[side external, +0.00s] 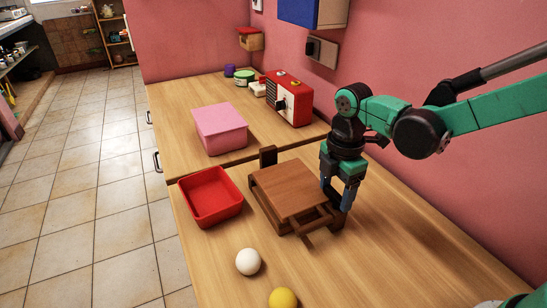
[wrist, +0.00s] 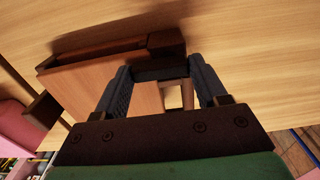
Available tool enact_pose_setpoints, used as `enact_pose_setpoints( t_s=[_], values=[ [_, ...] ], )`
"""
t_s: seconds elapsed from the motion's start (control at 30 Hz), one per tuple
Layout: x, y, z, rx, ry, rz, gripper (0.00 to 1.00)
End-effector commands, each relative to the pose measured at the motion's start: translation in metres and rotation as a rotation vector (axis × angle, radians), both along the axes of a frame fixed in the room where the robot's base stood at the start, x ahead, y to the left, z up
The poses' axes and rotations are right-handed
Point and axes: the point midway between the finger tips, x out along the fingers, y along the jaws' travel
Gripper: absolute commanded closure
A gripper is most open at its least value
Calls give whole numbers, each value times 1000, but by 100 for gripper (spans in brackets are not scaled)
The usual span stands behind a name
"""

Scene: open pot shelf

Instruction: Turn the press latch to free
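The wooden press (side external: 290,188) stands on the table, with a flat brown top board over a darker frame. In the wrist view, its board (wrist: 85,80) and dark frame show close up. I cannot tell for certain which dark part is the latch. A dark bar (wrist: 160,69) lies between my fingertips. My gripper (side external: 337,196) points down at the press's right end. In the wrist view, my gripper (wrist: 160,75) has its two fingers well apart. Whether they touch the dark bar is unclear.
A red open bin (side external: 211,196) stands left of the press, with a pink box (side external: 220,129) behind it. A white ball (side external: 248,262) and a yellow ball (side external: 283,299) lie in front. A red radio-like box (side external: 288,98) stands by the wall. The table's right front is clear.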

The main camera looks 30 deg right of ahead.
Motion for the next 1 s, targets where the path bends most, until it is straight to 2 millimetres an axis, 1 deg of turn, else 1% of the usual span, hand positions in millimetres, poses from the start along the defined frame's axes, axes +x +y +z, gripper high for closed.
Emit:
enact_pose_setpoints(
  t_s=[0.03,0.1,0.37,0.53,0.77,1.0],
  values=[
    [0,0,0,0,0,0,68],
    [0,0,0,0,1,0,87],
    [0,0,0,0,1,-26,87],
    [0,-1,0,0,1,-99,87],
    [-1,-3,0,0,1,-279,87],
    [-1,-4,0,0,1,-507,87]
  ],
)
